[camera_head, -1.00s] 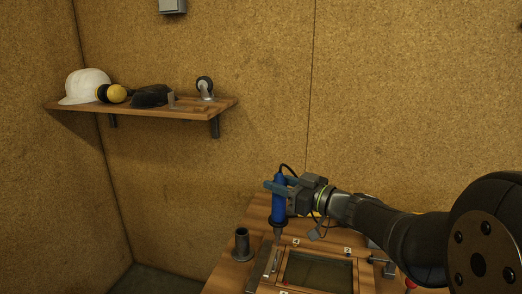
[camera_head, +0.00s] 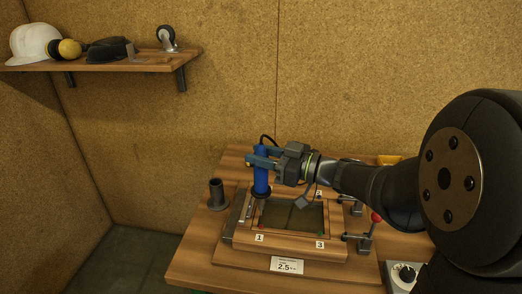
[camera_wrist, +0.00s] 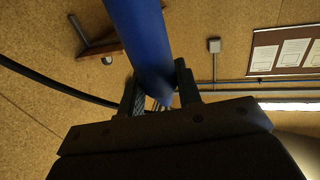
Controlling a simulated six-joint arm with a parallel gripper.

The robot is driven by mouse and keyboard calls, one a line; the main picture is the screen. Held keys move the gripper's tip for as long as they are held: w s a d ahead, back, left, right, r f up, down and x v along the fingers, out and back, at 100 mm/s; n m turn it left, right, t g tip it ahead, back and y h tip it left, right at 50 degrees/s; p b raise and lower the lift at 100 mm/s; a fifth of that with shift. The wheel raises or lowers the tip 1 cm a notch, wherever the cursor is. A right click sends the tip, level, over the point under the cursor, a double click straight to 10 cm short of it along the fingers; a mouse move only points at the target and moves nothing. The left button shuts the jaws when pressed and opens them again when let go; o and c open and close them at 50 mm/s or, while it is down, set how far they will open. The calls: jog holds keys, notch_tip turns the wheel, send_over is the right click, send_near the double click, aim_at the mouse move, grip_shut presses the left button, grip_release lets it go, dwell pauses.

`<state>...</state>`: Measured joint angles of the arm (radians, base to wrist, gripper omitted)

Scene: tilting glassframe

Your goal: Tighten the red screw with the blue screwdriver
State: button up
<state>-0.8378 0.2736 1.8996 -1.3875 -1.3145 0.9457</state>
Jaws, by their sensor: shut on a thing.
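My gripper (camera_head: 264,156) is shut on the blue screwdriver (camera_head: 261,180), a thick powered driver with a black cable at its top. It stands nearly upright over the far left part of the wooden frame (camera_head: 285,241). I cannot tell whether its tip touches anything. In the wrist view, the blue body (camera_wrist: 143,40) rises between the gripper fingers (camera_wrist: 158,95). The frame has a dark glass pane and number labels at its corners; 1, 2 and 3 show. A tiny reddish spot near label 3 may be the red screw, but it is too small to be sure.
A dark upright tube (camera_head: 217,194) stands left of the frame. A clamp with a red knob (camera_head: 376,217) stands to its right. A sign (camera_head: 287,266) reading 2.5 is in front, and a dial box (camera_head: 404,275) is at the front right. A wall shelf (camera_head: 150,63) is at upper left.

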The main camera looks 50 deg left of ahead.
aim_at(261, 174)
jog(key=shift+f, duration=2.8)
dwell(3.3)
jog(key=shift+r, duration=3.05)
